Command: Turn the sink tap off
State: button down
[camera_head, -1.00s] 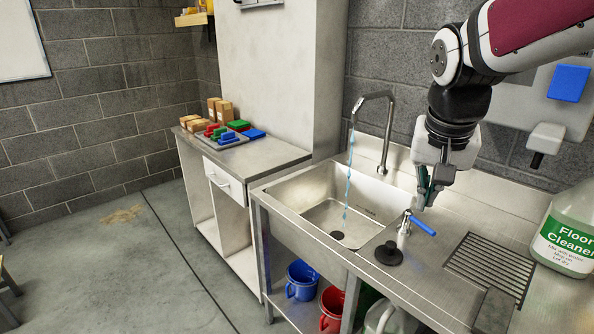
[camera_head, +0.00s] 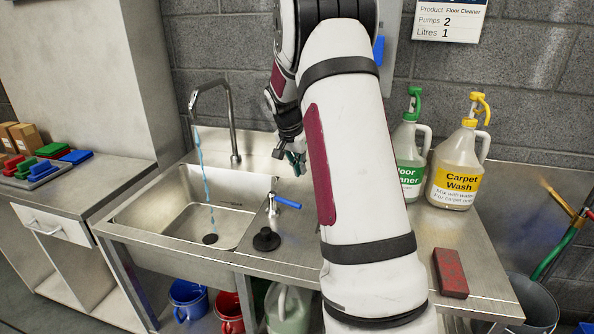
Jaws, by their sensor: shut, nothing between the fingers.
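The sink tap's tall bent spout (camera_head: 232,115) stands at the back of the steel sink (camera_head: 170,215). A blue stream of water (camera_head: 206,185) runs from it into the basin. The tap's blue lever (camera_head: 287,202) sits on a short metal post (camera_head: 271,205) on the counter, right of the basin, and points to the right. My gripper (camera_head: 297,168) is shut and empty, above and behind the lever, apart from it. My arm hides part of the counter and part of the gripper.
A black plug (camera_head: 266,239) lies on the counter in front of the lever post. Floor cleaner (camera_head: 408,150) and carpet wash (camera_head: 456,165) bottles stand at the right back. A red block (camera_head: 450,272) lies at the right front. Coloured blocks (camera_head: 45,160) sit on the left counter.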

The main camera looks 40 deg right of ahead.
aim_at(285, 202)
jog(key=f, duration=0.2)
jog(key=a+f+p, duration=0.1)
jog(key=f, duration=0.5)
jog(key=shift+s+a, duration=0.15)
